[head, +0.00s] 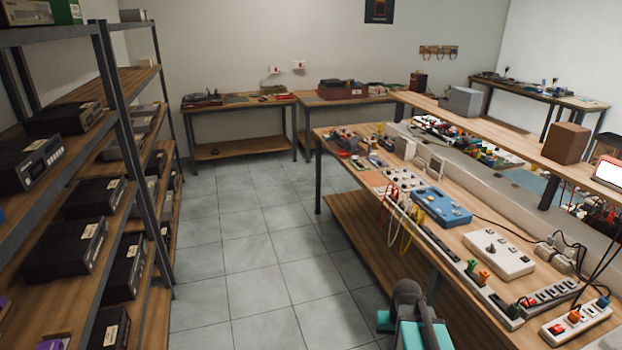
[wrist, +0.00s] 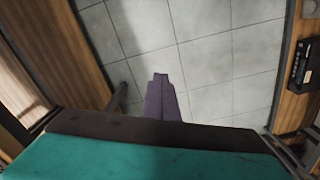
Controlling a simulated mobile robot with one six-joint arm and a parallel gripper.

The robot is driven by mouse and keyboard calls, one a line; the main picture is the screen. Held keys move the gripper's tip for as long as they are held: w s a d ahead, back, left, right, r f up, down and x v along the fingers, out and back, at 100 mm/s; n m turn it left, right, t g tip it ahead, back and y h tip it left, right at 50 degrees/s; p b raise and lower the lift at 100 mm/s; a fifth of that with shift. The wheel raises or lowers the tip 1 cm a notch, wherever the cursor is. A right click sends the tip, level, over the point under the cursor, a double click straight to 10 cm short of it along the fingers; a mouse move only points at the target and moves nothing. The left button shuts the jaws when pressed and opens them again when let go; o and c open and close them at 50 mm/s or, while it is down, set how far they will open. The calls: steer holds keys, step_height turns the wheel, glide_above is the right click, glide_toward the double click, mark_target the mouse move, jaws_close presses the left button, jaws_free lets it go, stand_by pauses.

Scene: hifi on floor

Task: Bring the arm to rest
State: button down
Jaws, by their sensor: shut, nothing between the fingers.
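My gripper (wrist: 160,78) shows in the wrist view with its dark grey fingers together and nothing between them. It points over bare tiled floor, clear of the bench and the shelf. In the head view, a teal and dark grey part of my arm rises at the bottom edge, just left of the long workbench (head: 455,240). The fingers cannot be made out there.
A metal rack (head: 108,75) with black hi-fi units stands on the left. The workbench on the right carries a blue device (head: 440,207), a white box (head: 498,252) and power strips (head: 576,322). Tiled floor (head: 250,250) lies free between them.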

steer(key=s+a+f+n, duration=0.1)
steer(key=s+a+f, duration=0.2)
steer(key=a, duration=0.5)
steer(key=s+f+g+b, duration=0.5)
steer(key=s+f+b, duration=0.3)
steer(key=s+f, duration=1.7)
steer(key=shift+s+f+g, duration=0.25)
steer(key=shift+f+g, duration=0.1)
steer(key=shift+g, duration=0.05)
steer(key=shift+d, duration=0.1)
